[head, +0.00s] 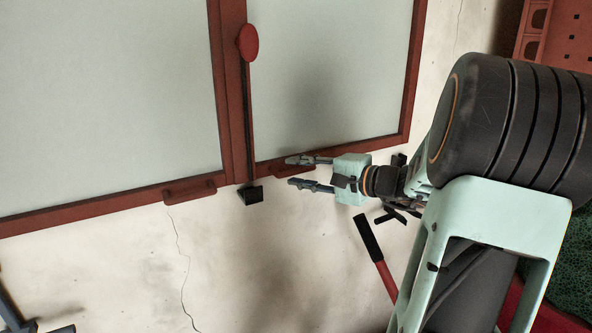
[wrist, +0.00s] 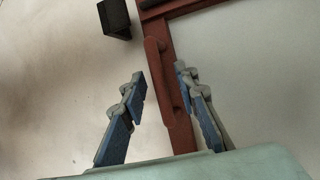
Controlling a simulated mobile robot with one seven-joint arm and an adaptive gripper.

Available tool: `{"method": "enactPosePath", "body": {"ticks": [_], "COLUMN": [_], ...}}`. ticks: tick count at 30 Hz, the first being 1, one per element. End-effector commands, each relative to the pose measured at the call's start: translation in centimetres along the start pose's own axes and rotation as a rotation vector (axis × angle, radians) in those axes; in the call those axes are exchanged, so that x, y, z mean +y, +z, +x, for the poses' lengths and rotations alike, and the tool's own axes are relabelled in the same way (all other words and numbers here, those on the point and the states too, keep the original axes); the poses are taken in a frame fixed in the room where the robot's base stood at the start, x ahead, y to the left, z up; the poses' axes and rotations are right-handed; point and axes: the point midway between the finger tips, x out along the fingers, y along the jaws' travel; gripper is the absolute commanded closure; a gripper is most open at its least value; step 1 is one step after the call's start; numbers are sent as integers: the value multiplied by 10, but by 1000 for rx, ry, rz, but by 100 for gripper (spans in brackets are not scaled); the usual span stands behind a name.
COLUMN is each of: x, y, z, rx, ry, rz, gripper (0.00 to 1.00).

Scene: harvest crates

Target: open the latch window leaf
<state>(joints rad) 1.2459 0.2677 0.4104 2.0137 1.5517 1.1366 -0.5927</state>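The latch window has two frosted leaves in red-brown frames: the left leaf (head: 110,95) and the right leaf (head: 325,75). Both look closed in the head view. A red oval knob (head: 248,43) sits on the middle post, on a dark rod running down to a black block (head: 250,195). The right leaf's bottom rail carries a red-brown bar handle (wrist: 166,78). My gripper (head: 293,171) is open at this handle. In the wrist view the handle lies between the spread fingers of my gripper (wrist: 160,75), with gaps visible; depth is unclear.
The left leaf has a similar handle (head: 190,190). A red bar with a black grip (head: 368,238) stands below my wrist. A red crate-like object (head: 560,35) is at the upper right. The cracked pale wall (head: 130,265) below the window is mostly clear.

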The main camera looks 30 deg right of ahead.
Motion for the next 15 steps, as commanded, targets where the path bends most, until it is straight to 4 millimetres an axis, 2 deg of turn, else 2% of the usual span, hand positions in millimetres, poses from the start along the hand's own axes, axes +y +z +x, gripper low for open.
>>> {"method": "enactPosePath", "body": {"ticks": [4, 12, 15], "x": [0, 0, 0], "y": [0, 0, 0], "z": [8, 10, 9], "rx": [0, 1, 1], "ry": [0, 1, 1], "rz": [0, 0, 0], "gripper": [72, 72, 83]}}
